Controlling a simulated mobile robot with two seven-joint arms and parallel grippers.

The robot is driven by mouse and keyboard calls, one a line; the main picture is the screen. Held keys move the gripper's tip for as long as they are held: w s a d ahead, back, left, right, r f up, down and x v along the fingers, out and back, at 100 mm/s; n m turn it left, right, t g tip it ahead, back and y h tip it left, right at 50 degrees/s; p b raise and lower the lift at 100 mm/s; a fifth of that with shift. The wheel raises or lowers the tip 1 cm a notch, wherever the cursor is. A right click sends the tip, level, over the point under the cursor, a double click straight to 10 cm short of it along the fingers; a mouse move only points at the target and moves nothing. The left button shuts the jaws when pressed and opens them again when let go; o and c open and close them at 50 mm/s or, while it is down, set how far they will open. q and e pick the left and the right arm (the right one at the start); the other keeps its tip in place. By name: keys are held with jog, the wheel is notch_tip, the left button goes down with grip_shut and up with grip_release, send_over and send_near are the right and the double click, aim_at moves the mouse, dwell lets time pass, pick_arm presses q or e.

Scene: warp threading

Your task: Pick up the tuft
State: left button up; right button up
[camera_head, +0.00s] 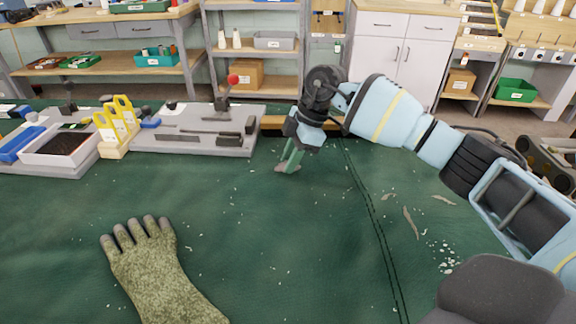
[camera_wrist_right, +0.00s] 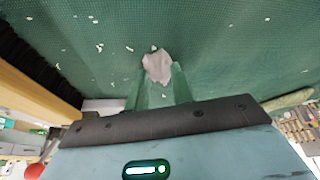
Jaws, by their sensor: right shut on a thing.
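The tuft (camera_head: 288,168) is a small pale grey-pink clump on or just above the green cloth. It also shows in the right wrist view, where the tuft (camera_wrist_right: 157,66) sits at the ends of the green fingers. My right gripper (camera_head: 290,163) reaches in from the right and points down, shut on the tuft. In the right wrist view the gripper (camera_wrist_right: 158,80) has the tuft at its fingertips. I cannot tell whether the tuft touches the cloth. My left gripper is not in view.
A mottled green glove-like thing (camera_head: 155,270) lies at the lower left. A grey plate with a red-knobbed lever (camera_head: 205,138), a yellow stand (camera_head: 118,135) and a tray (camera_head: 60,150) stand at the back left. Pale scraps dot the green cloth (camera_head: 290,250); its middle is mostly clear.

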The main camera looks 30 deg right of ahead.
jog(key=shift+r, duration=0.45)
notch_tip(320, 180, up, 3)
jog(key=shift+a+p, duration=0.15)
jog(key=shift+p, duration=0.2)
jog(key=a, duration=0.4)
jog(key=s+a, duration=0.1)
jog(key=a, duration=0.4)
jog(key=s+a+r, duration=0.1)
jog(key=a, duration=0.4)
jog(key=shift+a+p, duration=0.2)
jog(key=shift+p, duration=0.1)
jog(key=shift+s+a, duration=0.1)
jog(key=shift+a, duration=0.5)
